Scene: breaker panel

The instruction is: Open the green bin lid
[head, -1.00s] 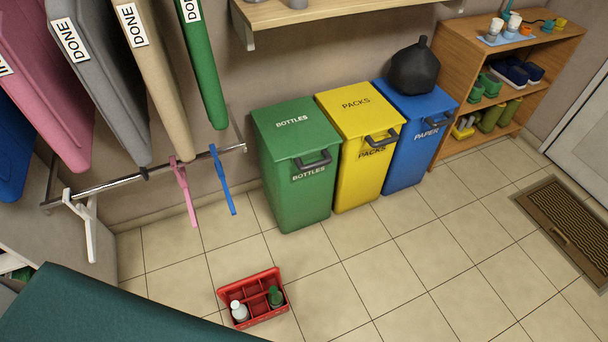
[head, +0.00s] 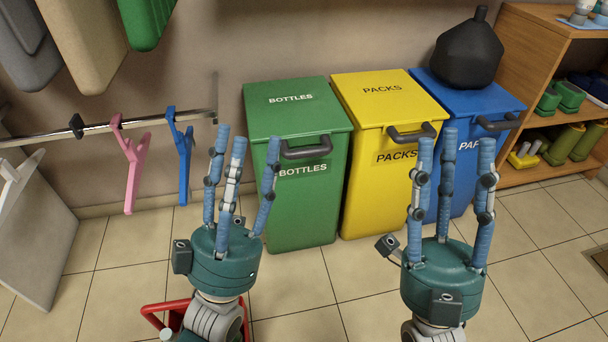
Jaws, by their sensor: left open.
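The green bin (head: 303,205) labelled BOTTLES stands against the wall, and its green lid (head: 297,107) is closed. A dark grey handle (head: 307,149) sits at the lid's front edge. My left gripper (head: 238,165) is open and empty, with its blue fingers pointing up, in front of the bin's left side and left of the handle. My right gripper (head: 455,165) also has its fingers spread and empty. It is in front of the yellow and blue bins, partly covering them.
The yellow bin (head: 364,195) and blue bin (head: 501,102) stand right of the green one; a black bag (head: 468,52) rests on the blue lid. A rail holds pink (head: 133,165) and blue (head: 182,155) hangers at left. A red crate (head: 151,316) is on the floor, partly hidden by my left arm.

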